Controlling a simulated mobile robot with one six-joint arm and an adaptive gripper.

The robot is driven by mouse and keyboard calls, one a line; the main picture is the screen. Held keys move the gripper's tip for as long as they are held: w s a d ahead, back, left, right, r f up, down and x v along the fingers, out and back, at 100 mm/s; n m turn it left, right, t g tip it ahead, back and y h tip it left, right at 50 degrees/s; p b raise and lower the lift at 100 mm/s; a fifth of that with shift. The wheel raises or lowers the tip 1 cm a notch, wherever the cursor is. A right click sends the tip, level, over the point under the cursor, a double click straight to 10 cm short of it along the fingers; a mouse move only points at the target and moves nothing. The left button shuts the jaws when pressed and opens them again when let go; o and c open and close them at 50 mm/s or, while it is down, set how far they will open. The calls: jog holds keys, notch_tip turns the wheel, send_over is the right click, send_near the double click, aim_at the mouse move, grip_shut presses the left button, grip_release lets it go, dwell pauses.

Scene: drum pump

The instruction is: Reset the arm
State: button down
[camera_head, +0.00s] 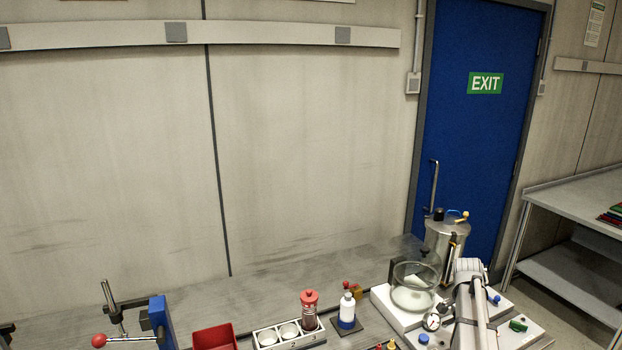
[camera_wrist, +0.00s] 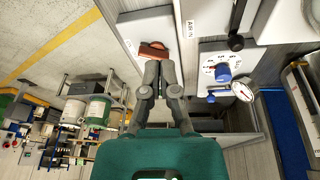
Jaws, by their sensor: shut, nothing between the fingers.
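My gripper (camera_wrist: 158,70) shows in the wrist view with its two dark grey fingers shut and nothing between them. A reddish-brown piece (camera_wrist: 153,49) on a white panel appears just beyond the fingertips; I cannot tell whether they touch it. My grey arm (camera_head: 470,300) rises at the lower right of the head view, over the bench equipment. The gripper itself cannot be made out in the head view.
A glass vessel (camera_head: 413,288) and a steel drum (camera_head: 447,240) stand close to my arm. A red-capped bottle (camera_head: 309,310), a white bottle (camera_head: 347,311) and a red bin (camera_head: 215,337) are further left. The wrist view shows a gauge (camera_wrist: 242,91) and a blue knob (camera_wrist: 222,72).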

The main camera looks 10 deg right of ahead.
jog(key=s+a+n+y, duration=0.1)
jog(key=s+a+n, duration=0.3)
jog(key=a, duration=0.8)
jog(key=s+a+n+y, duration=0.1)
jog(key=s+a+n, duration=0.3)
jog(key=a, duration=0.9)
jog(key=s+a+n+y, duration=0.1)
jog(key=s+a+n, duration=0.2)
jog(key=a+n, duration=0.5)
jog(key=a, duration=0.5)
jog(key=shift+s+f, duration=0.35)
jog(key=shift+s, duration=0.05)
jog(key=c, duration=0.7)
grip_release()
jog(key=shift+o, duration=0.2)
jog(key=shift+d, duration=0.1)
